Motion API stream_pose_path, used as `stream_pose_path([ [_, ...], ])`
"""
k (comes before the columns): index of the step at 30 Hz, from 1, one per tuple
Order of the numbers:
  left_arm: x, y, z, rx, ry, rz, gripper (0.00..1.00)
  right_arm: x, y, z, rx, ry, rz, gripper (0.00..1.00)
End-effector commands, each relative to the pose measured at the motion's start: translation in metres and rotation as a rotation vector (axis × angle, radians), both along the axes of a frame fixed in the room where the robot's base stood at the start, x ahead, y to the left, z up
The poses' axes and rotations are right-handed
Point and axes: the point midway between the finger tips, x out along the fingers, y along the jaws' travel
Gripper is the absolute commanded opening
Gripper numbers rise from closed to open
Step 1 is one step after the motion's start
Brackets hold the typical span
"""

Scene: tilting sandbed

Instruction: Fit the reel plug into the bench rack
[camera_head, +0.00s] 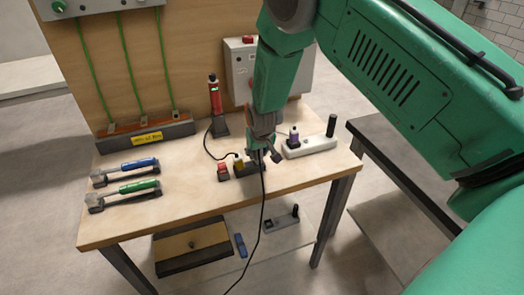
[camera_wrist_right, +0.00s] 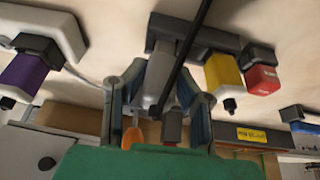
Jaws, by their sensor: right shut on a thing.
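My right gripper (camera_head: 262,150) is low over the front of the bench, at the dark bench rack (camera_head: 249,169). In the wrist view, my right gripper (camera_wrist_right: 163,85) is shut on a grey plug (camera_wrist_right: 157,82), taken to be the reel plug. A black cable (camera_wrist_right: 184,48) crosses in front of it; in the head view the cable (camera_head: 262,205) hangs over the bench edge. The plug's far end meets the dark rack's end (camera_wrist_right: 192,32); I cannot tell whether it is seated. A yellow plug (camera_wrist_right: 223,75) and a red block (camera_wrist_right: 261,78) are beside it. My left gripper is out of view.
A white rack (camera_head: 310,147) with a purple plug (camera_head: 294,138) stands right of the gripper. A red-and-black upright tool (camera_head: 215,97) stands behind. Blue (camera_head: 138,165) and green (camera_head: 137,187) handled tools lie left. The bench's front middle-left is clear.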

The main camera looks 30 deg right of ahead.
Motion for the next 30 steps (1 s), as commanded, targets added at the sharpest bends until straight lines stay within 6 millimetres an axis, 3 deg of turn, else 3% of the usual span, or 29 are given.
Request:
stream_pose_path([
  [14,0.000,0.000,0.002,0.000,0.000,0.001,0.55,-0.001,-0.003,-0.003,0.015,-0.004,0.000,0.00],
  [30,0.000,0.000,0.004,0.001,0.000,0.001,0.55,-0.002,0.017,0.001,0.006,-0.003,0.003,0.00],
])
